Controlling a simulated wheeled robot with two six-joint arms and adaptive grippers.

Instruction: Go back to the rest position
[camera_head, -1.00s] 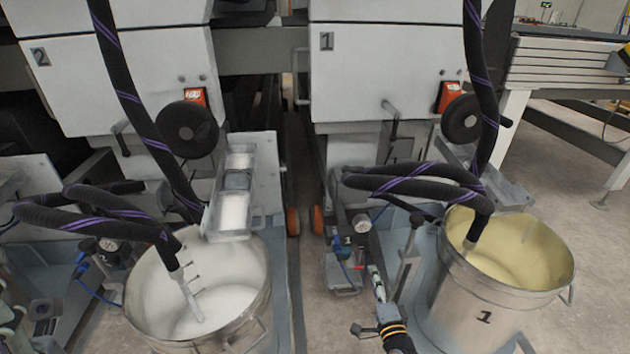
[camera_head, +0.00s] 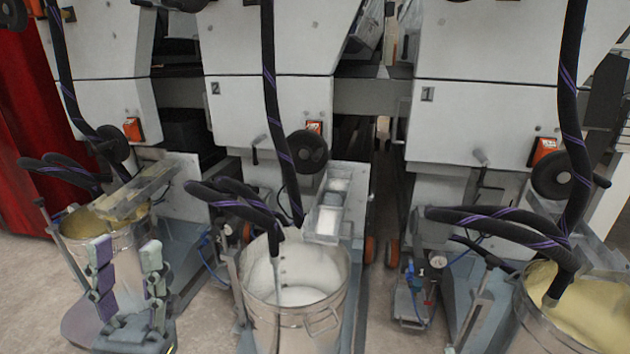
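My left gripper (camera_head: 126,250) shows at the lower left, fingers pointing up. Its two fingers stand well apart with nothing between them, so it is open and empty. It is in front of the left bucket (camera_head: 75,226), which holds a yellowish material and is partly hidden by the gripper. My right gripper is not in view.
Coating machines with orange switches stand across the back. A metal bucket (camera_head: 330,325) of white liquid is in the middle. A bucket of yellow liquid (camera_head: 590,312) is at the right. Black hoses (camera_head: 275,120) hang into the buckets. Bare floor shows at the lower left.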

